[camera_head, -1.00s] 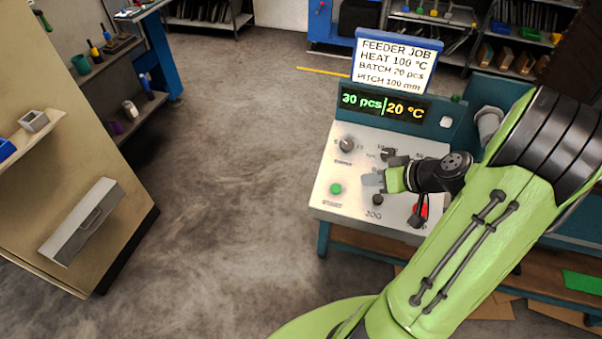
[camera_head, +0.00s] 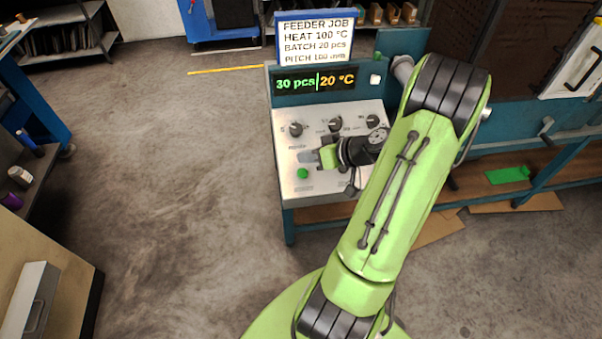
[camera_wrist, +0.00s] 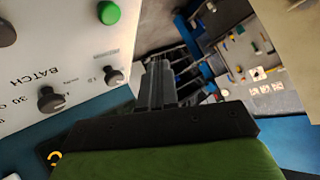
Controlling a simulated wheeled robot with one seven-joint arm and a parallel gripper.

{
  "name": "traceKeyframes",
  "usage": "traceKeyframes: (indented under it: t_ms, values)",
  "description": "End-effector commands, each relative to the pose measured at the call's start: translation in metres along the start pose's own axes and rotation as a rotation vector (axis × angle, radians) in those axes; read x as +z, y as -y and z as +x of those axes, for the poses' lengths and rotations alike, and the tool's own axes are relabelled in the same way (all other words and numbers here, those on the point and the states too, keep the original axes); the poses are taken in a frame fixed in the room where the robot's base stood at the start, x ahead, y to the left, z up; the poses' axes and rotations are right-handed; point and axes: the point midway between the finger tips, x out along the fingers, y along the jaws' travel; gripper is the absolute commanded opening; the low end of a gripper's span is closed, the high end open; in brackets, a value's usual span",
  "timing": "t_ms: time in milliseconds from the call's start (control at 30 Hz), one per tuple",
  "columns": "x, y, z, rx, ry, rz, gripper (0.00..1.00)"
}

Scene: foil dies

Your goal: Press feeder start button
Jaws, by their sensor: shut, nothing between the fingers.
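The green start button (camera_head: 302,173) sits at the lower left of the light control panel (camera_head: 291,190). It also shows at the top of the wrist view (camera_wrist: 108,12). My gripper (camera_head: 309,157) is over the panel, its fingertips a little above the button in the head picture. In the wrist view the grey fingers (camera_wrist: 158,85) are together with nothing between them. They appear apart from the button; their exact height over the panel is unclear. My arm covers the panel's lower right.
Several dark knobs line the panel, one at left (camera_head: 295,129). The display (camera_head: 315,81) reads 30 pcs and 20 °C. A job card (camera_head: 316,37) lists heat 100 °C, batch 20 pcs, pitch 100 mm. Open floor lies left of the bench.

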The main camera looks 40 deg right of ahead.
Motion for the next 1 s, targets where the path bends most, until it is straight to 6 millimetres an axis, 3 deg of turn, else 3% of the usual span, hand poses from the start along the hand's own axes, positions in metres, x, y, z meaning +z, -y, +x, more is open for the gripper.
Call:
traceKeyframes:
  t_ms: [433, 1000]
  values:
    - [0.037, -0.035, 0.048, 0.0, 0.0, -0.001, 0.0]
    - [0.039, -0.038, 0.053, 0.0, 0.0, 0.0, 0.0]
